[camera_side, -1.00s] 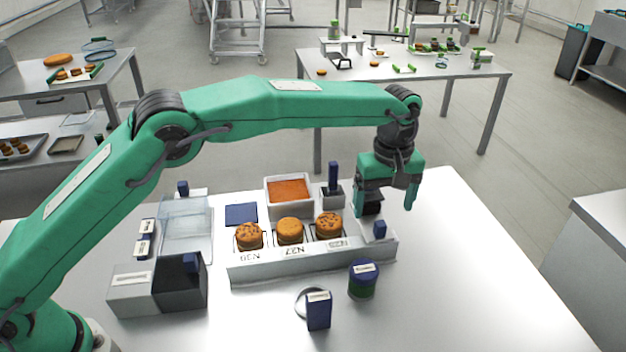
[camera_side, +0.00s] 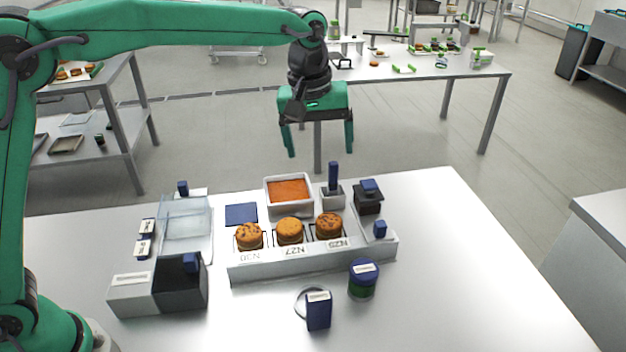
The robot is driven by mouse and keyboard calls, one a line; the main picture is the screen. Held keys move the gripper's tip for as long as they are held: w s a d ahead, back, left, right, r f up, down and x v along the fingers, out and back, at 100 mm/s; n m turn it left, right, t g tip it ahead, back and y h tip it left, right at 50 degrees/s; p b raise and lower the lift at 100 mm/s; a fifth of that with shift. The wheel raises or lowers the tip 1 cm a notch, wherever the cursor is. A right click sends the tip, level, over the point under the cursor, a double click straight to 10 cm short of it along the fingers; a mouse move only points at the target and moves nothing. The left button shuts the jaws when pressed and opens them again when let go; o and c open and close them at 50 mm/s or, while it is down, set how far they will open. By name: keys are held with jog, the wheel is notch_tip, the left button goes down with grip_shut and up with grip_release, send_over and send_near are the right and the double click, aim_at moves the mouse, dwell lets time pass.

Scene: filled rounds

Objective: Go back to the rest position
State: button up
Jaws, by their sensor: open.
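My gripper (camera_side: 319,150) is open and empty. It hangs in the air above the back edge of the white table (camera_side: 450,250), higher than everything on it. Below it, three round filled cookies or buns sit in a row on a labelled white rack (camera_side: 310,262): a left one (camera_side: 250,236), a middle one (camera_side: 290,231) and a right one (camera_side: 329,226). A dark block with a blue top (camera_side: 368,197) stands at the right end of the rack, apart from my gripper.
A white tray of orange filling (camera_side: 289,191) and a blue-handled tool (camera_side: 333,180) stand behind the rack. Clear containers (camera_side: 186,225) and a grey-black box (camera_side: 180,285) are at left. A green jar (camera_side: 363,280) and blue box (camera_side: 318,310) stand in front. The table's right side is clear.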

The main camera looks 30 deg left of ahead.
jog(key=s+a+r+m+t, duration=0.25)
jog(key=s+a+r, duration=0.25)
jog(key=s+a, duration=0.8)
jog(key=s+a+f+m+t, duration=0.1)
jog(key=s+a+f+m, duration=0.1)
jog(key=s, duration=0.5)
jog(key=s+a+f+m, duration=0.2)
jog(key=s+a+f, duration=0.1)
jog(key=s, duration=0.3)
jog(key=shift+s+a+f+t+y, duration=0.3)
jog(key=shift+s+a+t, duration=0.1)
jog(key=shift+a, duration=0.1)
